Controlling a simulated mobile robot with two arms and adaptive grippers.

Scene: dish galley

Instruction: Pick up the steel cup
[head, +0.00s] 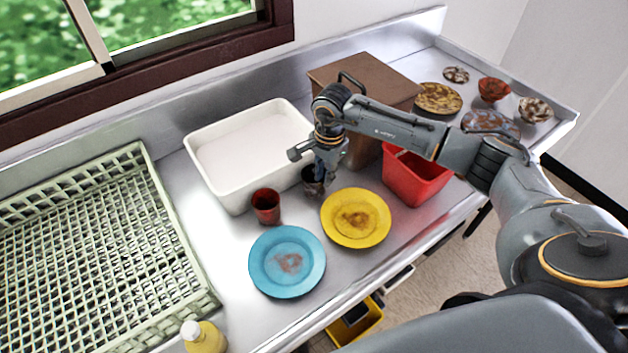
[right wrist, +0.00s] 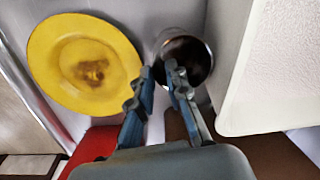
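The steel cup (head: 311,187) stands upright on the steel counter, just right of the white tub and partly hidden by my right gripper in the head view. In the right wrist view the cup (right wrist: 195,47) shows its round rim and a dark brown inside. My right gripper (head: 322,172) points down at the cup. In the right wrist view its blue fingers (right wrist: 159,70) are apart with a gap between them, one outside the rim and one over the cup's mouth. Whether they touch the cup I cannot tell. My left gripper is not in view.
Close around the cup are a white tub (head: 215,186), a red cup (head: 266,207), a stained yellow plate (head: 345,232), a red bin (head: 415,185) and a brown box (head: 365,75). A blue plate (head: 275,285) and a green rack (head: 170,225) lie further left.

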